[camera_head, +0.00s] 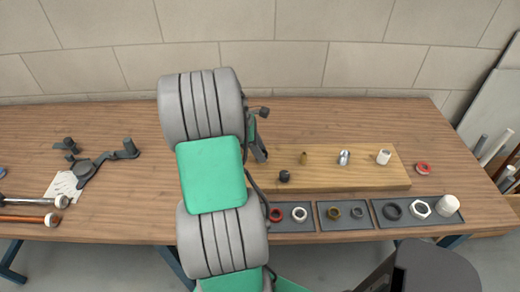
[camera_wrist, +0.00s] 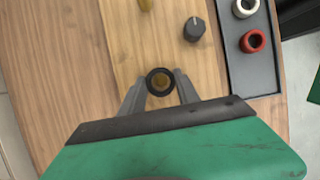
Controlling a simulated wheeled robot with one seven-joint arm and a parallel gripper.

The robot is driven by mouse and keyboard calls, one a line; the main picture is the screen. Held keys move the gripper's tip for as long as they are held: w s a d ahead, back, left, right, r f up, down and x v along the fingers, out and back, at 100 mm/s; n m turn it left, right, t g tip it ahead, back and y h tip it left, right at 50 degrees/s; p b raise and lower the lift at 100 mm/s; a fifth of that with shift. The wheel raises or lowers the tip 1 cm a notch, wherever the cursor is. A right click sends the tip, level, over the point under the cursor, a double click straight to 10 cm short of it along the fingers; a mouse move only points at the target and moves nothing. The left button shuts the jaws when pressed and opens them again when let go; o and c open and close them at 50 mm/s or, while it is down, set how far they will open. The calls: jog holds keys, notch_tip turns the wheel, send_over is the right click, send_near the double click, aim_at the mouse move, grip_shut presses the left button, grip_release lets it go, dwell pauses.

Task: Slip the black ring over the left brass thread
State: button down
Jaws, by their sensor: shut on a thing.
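My gripper (camera_wrist: 160,86) is shut on the black ring (camera_wrist: 160,70) in the wrist view, with a finger on either side of it. The left brass thread (camera_wrist: 159,82) shows through the ring's hole, roughly centred. I cannot tell whether the ring is around the thread or still above it. In the head view my arm hides the ring and this thread; only part of my gripper (camera_head: 261,150) shows, at the left end of the wooden board (camera_head: 350,180).
Another brass stub (camera_head: 304,158), a black knob (camera_head: 284,176), a chrome fitting (camera_head: 343,157) and a white fitting (camera_head: 383,156) stand on the board. Grey trays (camera_head: 317,226) with rings and nuts lie in front. A red ring (camera_head: 423,168) lies at right.

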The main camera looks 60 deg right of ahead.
grip_release()
dwell(0.7)
dwell(0.5)
notch_tip(320, 180, up, 5)
jog(key=p, duration=0.6)
jog(key=shift+r, duration=0.15)
